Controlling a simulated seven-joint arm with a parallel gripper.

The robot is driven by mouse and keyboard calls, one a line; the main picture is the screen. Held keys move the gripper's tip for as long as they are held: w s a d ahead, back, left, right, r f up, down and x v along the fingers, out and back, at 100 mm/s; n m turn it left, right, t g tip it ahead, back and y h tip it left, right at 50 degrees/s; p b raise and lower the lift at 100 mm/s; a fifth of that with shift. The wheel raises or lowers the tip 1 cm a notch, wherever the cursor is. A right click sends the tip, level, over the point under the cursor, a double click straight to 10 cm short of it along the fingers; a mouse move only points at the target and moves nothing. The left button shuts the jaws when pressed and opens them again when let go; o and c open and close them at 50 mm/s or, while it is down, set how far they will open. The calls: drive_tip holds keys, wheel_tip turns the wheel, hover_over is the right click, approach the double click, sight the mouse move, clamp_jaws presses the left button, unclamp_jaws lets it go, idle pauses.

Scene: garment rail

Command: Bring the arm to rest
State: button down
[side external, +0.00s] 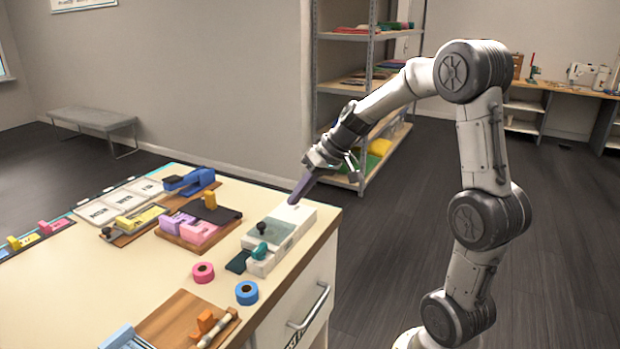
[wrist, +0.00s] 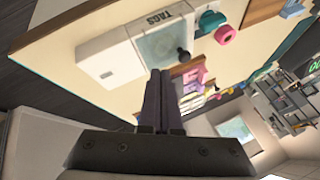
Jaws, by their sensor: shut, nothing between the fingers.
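My gripper (side external: 295,197) is shut and empty, its dark fingers pointing down and to the left. In the side view its tips appear just above the far end of the white TAGS box (side external: 297,215); the exact gap cannot be told. In the wrist view the closed fingers (wrist: 161,73) show side by side with nothing between them, and the TAGS box (wrist: 108,55) lies beyond them. My arm is bent, reaching over the right edge of the table.
The cream table (side external: 150,270) holds a pink roll (side external: 203,272), a blue roll (side external: 247,293), a wooden tray of pink and purple blocks (side external: 197,226), and a blue stapler-like tool (side external: 190,181). A shelf rack (side external: 368,90) stands behind my gripper. Open floor lies to the right.

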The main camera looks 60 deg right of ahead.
drive_tip(key=v, duration=0.6)
drive_tip(key=s+a+r+n, duration=0.2)
drive_tip(key=s+a+n, duration=0.1)
drive_tip(key=a, duration=0.5)
drive_tip(key=s+a+r+n, duration=0.2)
drive_tip(key=s+a+r, duration=0.1)
drive_tip(key=a, duration=0.5)
drive_tip(key=s+f+h, duration=0.2)
drive_tip(key=s+f, duration=0.5)
drive_tip(key=s, duration=0.5)
drive_tip(key=shift+m+g+h, duration=0.3)
drive_tip(key=c, duration=1.6)
unclamp_jaws()
drive_tip(key=shift+s+r, duration=0.1)
